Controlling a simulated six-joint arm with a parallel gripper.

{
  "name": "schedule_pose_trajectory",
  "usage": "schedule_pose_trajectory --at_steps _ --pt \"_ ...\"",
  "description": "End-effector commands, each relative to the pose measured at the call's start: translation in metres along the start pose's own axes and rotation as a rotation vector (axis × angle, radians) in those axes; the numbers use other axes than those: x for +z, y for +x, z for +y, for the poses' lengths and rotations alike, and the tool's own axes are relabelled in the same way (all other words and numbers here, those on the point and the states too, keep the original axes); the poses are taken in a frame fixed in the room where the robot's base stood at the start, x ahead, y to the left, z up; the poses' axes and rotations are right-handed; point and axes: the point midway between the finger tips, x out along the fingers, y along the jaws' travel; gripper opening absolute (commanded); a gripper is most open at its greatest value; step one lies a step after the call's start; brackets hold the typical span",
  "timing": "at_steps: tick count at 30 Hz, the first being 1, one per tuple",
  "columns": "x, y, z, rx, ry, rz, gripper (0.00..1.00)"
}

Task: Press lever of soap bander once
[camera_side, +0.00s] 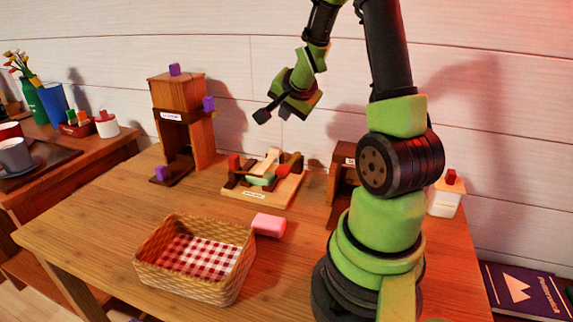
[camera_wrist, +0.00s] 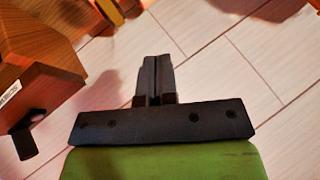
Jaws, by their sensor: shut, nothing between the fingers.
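A low wooden device (camera_side: 235,190) stands mid-table in the side view, with a green bar (camera_side: 262,180), red parts and a pale slanted wooden piece (camera_side: 268,162). It may be the soap bander; its label is too small to read. My gripper (camera_side: 264,115) is raised above and behind it, apart from everything. In the wrist view my gripper (camera_wrist: 156,78) has its fingers together, with nothing between them. A wooden piece (camera_wrist: 40,85) with a white label and a dark tab (camera_wrist: 25,140) shows at the left of that view; I cannot tell which device it is.
A tall wooden stand (camera_side: 178,95) with purple knobs is at the left. A wicker basket (camera_side: 215,290) with checked cloth and a pink soap bar (camera_side: 269,225) are in front. A dark wooden box (camera_side: 343,185) and a white jar (camera_side: 446,197) stand at the right.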

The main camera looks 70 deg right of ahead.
Motion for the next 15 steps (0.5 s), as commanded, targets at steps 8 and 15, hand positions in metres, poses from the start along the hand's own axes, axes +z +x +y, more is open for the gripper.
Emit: schedule_pose_trajectory --at_steps 8,15 --pt "-0.0083 0.0106 0.0094 0.01 0.045 0.021 0.0" --pt "-0.0074 0.0108 0.0095 0.01 0.043 0.02 0.0"
